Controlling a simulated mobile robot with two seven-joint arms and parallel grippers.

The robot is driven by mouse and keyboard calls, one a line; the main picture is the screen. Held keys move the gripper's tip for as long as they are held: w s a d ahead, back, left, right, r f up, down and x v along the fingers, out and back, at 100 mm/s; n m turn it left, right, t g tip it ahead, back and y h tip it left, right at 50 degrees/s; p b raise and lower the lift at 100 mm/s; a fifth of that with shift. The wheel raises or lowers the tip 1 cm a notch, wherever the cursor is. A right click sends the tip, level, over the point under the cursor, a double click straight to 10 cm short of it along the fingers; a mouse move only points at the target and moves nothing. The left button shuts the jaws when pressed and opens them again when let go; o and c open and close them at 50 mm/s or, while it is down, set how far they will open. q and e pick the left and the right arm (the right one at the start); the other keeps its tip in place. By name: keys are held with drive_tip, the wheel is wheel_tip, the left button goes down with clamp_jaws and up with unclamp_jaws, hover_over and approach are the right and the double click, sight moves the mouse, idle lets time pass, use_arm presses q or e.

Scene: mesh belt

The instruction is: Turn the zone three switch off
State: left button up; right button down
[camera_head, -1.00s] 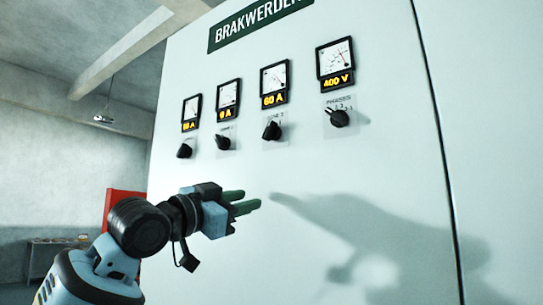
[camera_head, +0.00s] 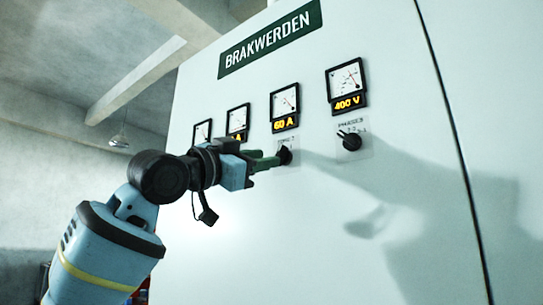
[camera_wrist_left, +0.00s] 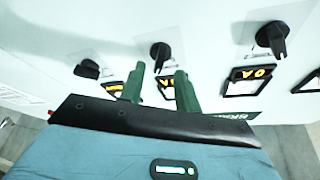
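The zone three switch (camera_head: 286,155) is a black rotary knob under the 60 A display on the white cabinet. My left gripper (camera_head: 276,158) has its green fingertips at this knob and partly covers it. In the left wrist view, which is upside down, the fingers (camera_wrist_left: 158,78) stand apart with the knob (camera_wrist_left: 160,52) in line with the gap between them. The knob's handle points toward its display. I cannot tell whether the fingers touch it. My right gripper is not in view.
The phases knob (camera_head: 349,140) sits right of zone three, under the 400 V display (camera_head: 348,103). In the wrist view, another zone knob (camera_wrist_left: 272,37) shows at right. My left arm hides the other zone knobs in the head view. The cabinet front (camera_head: 400,230) is flat.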

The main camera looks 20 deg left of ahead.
sight(282, 156)
use_arm(q)
drive_tip(key=shift+x, duration=1.75)
clamp_jaws()
